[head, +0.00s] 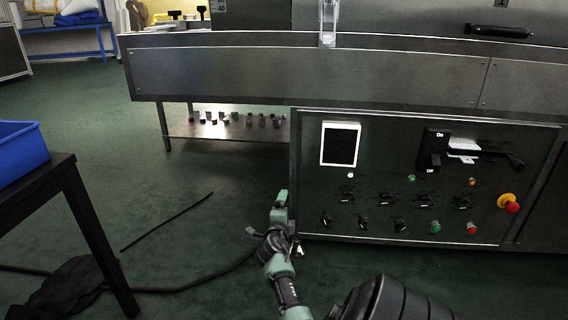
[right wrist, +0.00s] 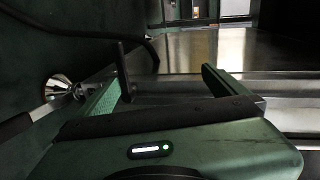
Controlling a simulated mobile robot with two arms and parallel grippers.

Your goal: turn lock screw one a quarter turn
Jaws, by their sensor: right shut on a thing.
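My right gripper (head: 281,204) is at the lower left corner of the dryer's control cabinet, close to its side edge. In the right wrist view its two green fingers (right wrist: 162,72) stand apart, with a thin black handle (right wrist: 122,72) between them, beside the left finger. The handle has an upright bar and a short foot bending right. It looks like a lock screw handle, but I cannot tell which one. In the head view the arm and gripper hide it. My left gripper is in neither view.
A low shelf (head: 215,130) is behind. A silver round foot (right wrist: 58,88) stands left of the fingers. A cable (head: 165,289) crosses the floor.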

